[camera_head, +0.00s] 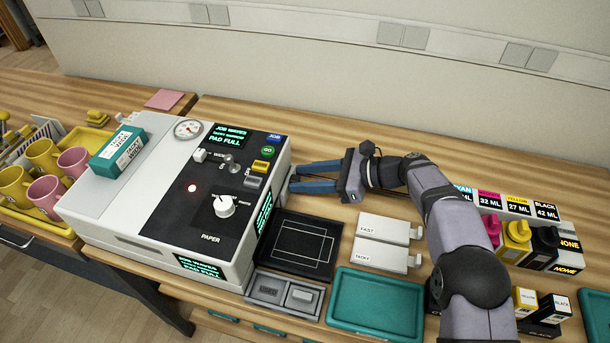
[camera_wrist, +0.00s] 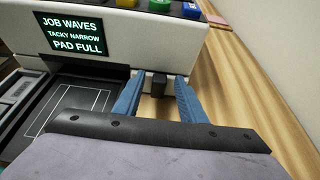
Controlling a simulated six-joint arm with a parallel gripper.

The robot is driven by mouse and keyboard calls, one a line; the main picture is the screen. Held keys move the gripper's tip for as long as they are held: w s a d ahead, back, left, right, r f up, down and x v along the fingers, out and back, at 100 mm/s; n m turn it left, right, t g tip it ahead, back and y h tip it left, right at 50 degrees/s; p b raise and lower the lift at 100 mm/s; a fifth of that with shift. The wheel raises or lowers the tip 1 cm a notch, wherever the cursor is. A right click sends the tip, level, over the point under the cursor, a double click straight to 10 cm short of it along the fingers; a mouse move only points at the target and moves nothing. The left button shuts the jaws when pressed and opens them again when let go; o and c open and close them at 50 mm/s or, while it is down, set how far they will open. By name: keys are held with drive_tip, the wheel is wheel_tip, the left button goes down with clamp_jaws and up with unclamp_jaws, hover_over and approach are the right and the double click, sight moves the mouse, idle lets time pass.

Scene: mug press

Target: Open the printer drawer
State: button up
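The printer (camera_head: 165,200) is a pale grey box with a black control panel, at left in the head view. Its right end wall fills the top of the wrist view (camera_wrist: 110,40), with a lit screen reading PAD FULL (camera_wrist: 75,37). A small dark handle (camera_wrist: 158,86) sticks out low on that wall. My gripper (camera_head: 300,178) is at the back part of the printer's right side. In the wrist view its blue fingers (camera_wrist: 156,92) are open, one on each side of the handle, with gaps showing. The handle is hidden in the head view.
A black tray with white lines (camera_head: 322,237) lies against the printer's right side, beside my fingers. Ink bottles (camera_head: 515,238) stand right. Table behind my arm is clear.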

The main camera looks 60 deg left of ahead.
drive_tip(key=shift+s+a, duration=0.1)
drive_tip(key=shift+c, duration=0.7)
clamp_jaws()
drive_tip(key=w+d, duration=0.7)
drive_tip(key=w, duration=0.1)
drive_tip(key=shift+d+p, duration=0.4)
drive_tip(key=shift+o, duration=0.7)
unclamp_jaws()
drive_tip(key=shift+s, duration=0.1)
drive_tip(key=b+v, duration=0.1)
drive_tip(key=v, duration=0.6)
